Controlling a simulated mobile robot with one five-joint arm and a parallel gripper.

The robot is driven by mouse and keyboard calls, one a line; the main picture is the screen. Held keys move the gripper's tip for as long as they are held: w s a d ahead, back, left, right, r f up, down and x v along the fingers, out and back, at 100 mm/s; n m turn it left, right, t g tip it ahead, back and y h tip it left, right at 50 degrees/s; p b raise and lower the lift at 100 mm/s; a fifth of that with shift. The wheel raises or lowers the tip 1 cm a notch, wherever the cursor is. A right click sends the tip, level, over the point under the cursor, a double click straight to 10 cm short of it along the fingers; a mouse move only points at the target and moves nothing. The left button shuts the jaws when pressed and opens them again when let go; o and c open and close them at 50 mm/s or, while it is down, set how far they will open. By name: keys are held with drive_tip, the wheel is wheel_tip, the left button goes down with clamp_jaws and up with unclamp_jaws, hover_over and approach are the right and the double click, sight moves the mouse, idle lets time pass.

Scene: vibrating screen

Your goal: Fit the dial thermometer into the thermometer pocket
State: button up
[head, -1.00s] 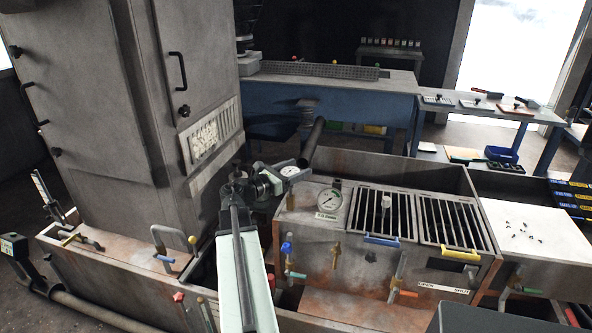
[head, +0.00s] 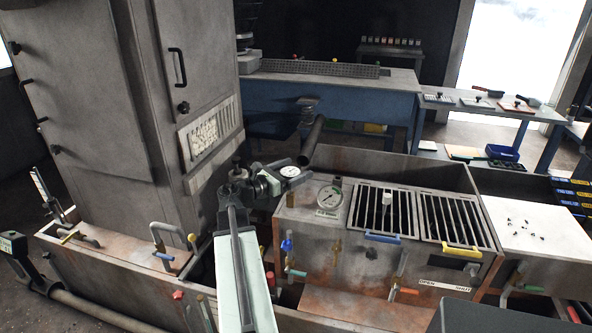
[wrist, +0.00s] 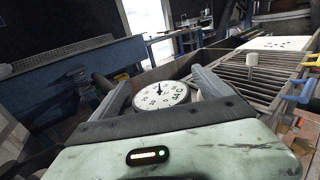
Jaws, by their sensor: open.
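A dial thermometer (wrist: 160,95) with a round white face, dark pointer and °C marking sits face up between the fingers of my gripper (wrist: 160,82) in the wrist view. My gripper is open, with one finger on each side of the dial. In the head view the white dial (head: 290,171) shows at the end of my gripper (head: 283,175), near the back left corner of the grated tank. The thermometer's stem and the pocket cannot be made out; my gripper and the dial cover that spot.
A dark pipe (head: 313,140) rises close behind the dial.

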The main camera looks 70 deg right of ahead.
drive_tip(key=v, duration=0.7)
drive_tip(key=shift+r, duration=0.15)
wheel_tip(320, 180, up, 4)
drive_tip(key=p, duration=0.4)
idle(0.5)
